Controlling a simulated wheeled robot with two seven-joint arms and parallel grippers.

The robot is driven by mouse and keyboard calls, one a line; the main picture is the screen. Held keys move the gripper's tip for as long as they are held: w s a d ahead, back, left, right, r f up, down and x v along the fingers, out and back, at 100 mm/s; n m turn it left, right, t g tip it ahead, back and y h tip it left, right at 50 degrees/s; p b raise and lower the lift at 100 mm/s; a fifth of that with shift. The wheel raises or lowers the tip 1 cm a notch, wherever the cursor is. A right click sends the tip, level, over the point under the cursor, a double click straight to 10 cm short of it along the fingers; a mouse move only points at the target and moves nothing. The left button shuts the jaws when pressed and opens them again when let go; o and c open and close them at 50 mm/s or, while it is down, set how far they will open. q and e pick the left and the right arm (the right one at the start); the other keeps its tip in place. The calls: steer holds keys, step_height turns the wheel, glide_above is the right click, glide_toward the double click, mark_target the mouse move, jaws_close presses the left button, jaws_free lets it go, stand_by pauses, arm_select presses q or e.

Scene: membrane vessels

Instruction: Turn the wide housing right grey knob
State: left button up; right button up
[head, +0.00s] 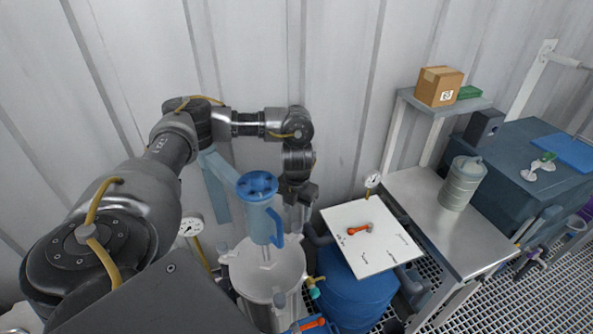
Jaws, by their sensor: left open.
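A wide white round housing (262,262) stands at the lower middle, with small grey knob-like fittings around its rim. One grey fitting (279,299) shows at its front; I cannot tell for sure which is the right grey knob. A blue jug-like vessel with a handle (260,217) stands above the housing and hides part of its top. My left arm reaches in from the left, and my left gripper (298,204) points down, open, behind and right of the blue vessel, above the housing's right rear side. Its fingertips are hard to see. My right gripper is out of view.
A blue drum (347,296) stands right of the housing, with a white board (371,237) carrying an orange-red tool on top. Pressure gauges (191,225) stand nearby. A metal table (436,222) with a grey canister (461,184) is further right. A corrugated wall closes the back.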

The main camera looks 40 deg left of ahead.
mark_target(297, 225)
arm_select(q)
steer(key=shift+r, duration=2.1)
